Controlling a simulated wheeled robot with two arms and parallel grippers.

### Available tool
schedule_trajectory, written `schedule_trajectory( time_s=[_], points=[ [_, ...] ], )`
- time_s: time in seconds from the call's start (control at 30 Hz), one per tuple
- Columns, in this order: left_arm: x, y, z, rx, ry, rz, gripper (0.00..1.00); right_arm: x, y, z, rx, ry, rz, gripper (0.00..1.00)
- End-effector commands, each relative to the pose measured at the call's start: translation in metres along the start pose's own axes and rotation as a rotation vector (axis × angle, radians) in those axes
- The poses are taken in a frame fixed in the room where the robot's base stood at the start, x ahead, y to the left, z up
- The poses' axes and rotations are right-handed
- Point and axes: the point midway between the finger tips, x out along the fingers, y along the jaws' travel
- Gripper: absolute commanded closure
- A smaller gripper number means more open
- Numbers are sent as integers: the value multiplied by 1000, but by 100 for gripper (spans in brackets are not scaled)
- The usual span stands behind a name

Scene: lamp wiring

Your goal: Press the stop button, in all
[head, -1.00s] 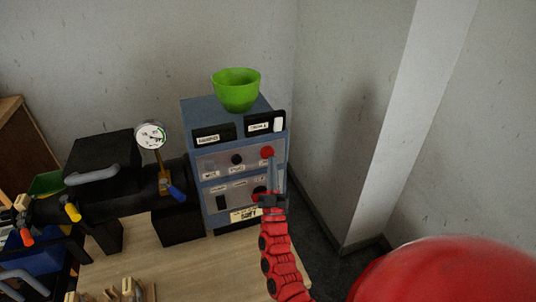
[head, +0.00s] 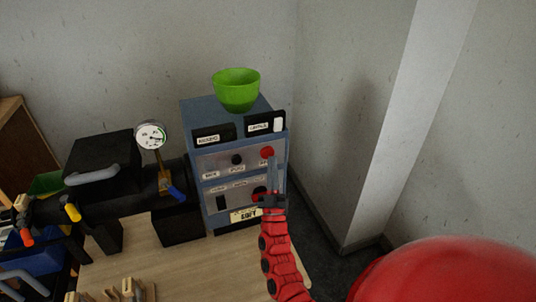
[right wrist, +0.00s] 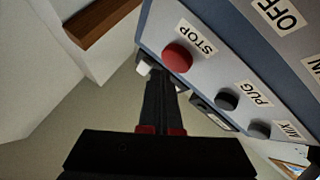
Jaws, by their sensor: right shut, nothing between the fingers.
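The red stop button (head: 267,152) is at the upper right of the front of a blue-grey control box (head: 193,122). In the right wrist view the round red button (right wrist: 177,57) sits beside a label reading STOP. My right gripper (head: 272,168) is in front of the box with its fingers shut and empty, the tips close to the button. In the right wrist view the shut fingers (right wrist: 158,82) point at the panel just below the button. I cannot tell whether they touch it. My left gripper is not in view.
The panel also has a black PUG knob (right wrist: 227,99) and a black MIX knob (right wrist: 259,129). A green bowl (head: 236,90) stands on top of the box. A pressure gauge (head: 151,135) and black machine are to the left. The wall is close on the right.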

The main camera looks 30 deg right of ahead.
Motion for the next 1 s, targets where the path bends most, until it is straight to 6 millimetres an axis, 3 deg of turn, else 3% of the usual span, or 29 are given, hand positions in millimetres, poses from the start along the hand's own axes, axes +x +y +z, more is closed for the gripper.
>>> schedule_trajectory(
  time_s=[1.0],
  points=[
    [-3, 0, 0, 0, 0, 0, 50, 6, -4, 4, 0, 0, 0, 100]
  ],
)
